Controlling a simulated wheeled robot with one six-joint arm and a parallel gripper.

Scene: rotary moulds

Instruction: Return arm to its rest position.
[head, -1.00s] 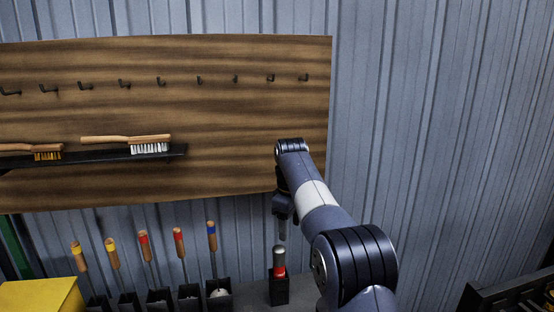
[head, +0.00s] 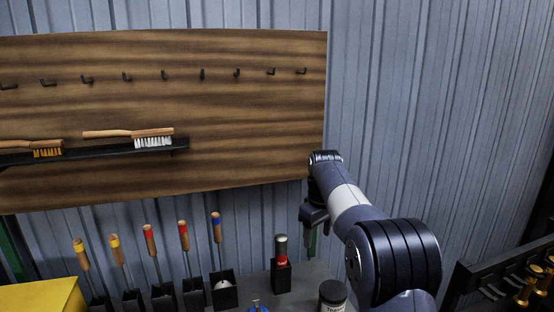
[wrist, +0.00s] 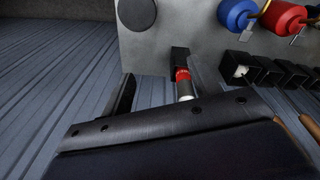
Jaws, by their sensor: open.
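My arm reaches up from the lower right of the head view, with a bend at its large dark joint. My gripper (head: 311,244) hangs downward at the arm's far end, in front of the ribbed wall and above the grey bench. It is open, and I see nothing held in it. In the wrist view one dark finger (wrist: 122,102) shows at the left, and the other is hard to make out. A grey cylinder with a red band (head: 281,250) stands upright in a black holder (head: 281,276), left of the gripper and apart from it in the head view.
Several wood-handled tools (head: 183,240) stand in black holders to the left. A dark-lidded jar (head: 333,294) stands at the bench front. Brushes lie on a shelf (head: 180,146) on the wooden hook board (head: 240,120). A dark rack (head: 500,278) is at right.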

